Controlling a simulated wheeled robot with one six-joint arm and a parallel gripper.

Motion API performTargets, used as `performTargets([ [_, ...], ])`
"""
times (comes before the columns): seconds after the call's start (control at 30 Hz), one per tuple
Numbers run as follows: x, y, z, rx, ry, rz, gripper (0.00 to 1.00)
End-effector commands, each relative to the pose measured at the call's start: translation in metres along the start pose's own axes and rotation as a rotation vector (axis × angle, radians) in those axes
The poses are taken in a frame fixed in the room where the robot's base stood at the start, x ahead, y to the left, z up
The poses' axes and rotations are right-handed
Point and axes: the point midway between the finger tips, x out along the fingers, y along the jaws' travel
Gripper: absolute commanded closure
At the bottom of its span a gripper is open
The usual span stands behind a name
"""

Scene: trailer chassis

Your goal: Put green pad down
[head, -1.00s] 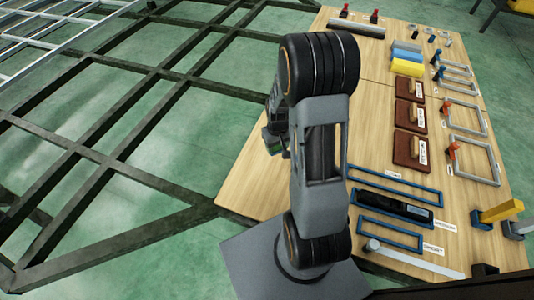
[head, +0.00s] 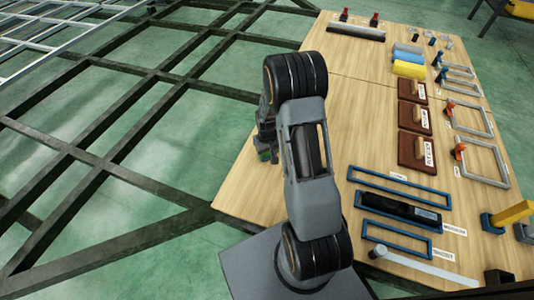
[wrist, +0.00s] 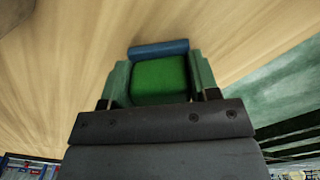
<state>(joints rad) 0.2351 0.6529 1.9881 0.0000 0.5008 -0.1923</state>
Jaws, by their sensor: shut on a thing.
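The green pad (wrist: 158,80) is held between the two fingers of my gripper (wrist: 159,72) in the wrist view. A dark blue bar (wrist: 158,48) lies along the pad's far edge; I cannot tell whether it is part of the pad. Pale wood shows beyond it, and the gap to the wood cannot be judged. In the head view my gripper (head: 265,147) is over the left edge of the wooden table (head: 255,190), partly hidden by my arm. A small green patch of the pad (head: 265,155) shows at its tip.
The table holds brown boards with handles (head: 416,150), blue frames (head: 398,185), grey frames (head: 484,160), and blue and yellow blocks (head: 408,69). The table's left and middle wood is bare. A dark metal chassis frame (head: 120,172) lies left of it.

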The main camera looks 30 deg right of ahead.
Motion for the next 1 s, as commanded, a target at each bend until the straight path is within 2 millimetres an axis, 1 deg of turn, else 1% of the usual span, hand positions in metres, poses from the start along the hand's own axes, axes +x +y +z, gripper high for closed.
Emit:
performTargets([
  [0.17,-0.002,0.000,0.000,0.000,0.002,0.000,0.64],
  [0.3,0.002,0.000,0.000,0.000,0.001,0.000,0.64],
  [0.33,0.002,0.000,0.000,0.000,0.001,0.000,0.44],
  [0.6,0.001,0.000,0.000,0.000,0.001,0.000,0.19],
  [0.87,-0.001,0.000,0.000,0.000,0.001,0.000,0.19],
  [0.97,-0.011,0.000,0.000,0.000,0.002,0.000,0.19],
  [1.0,-0.017,0.000,0.000,0.000,0.002,0.000,0.19],
])
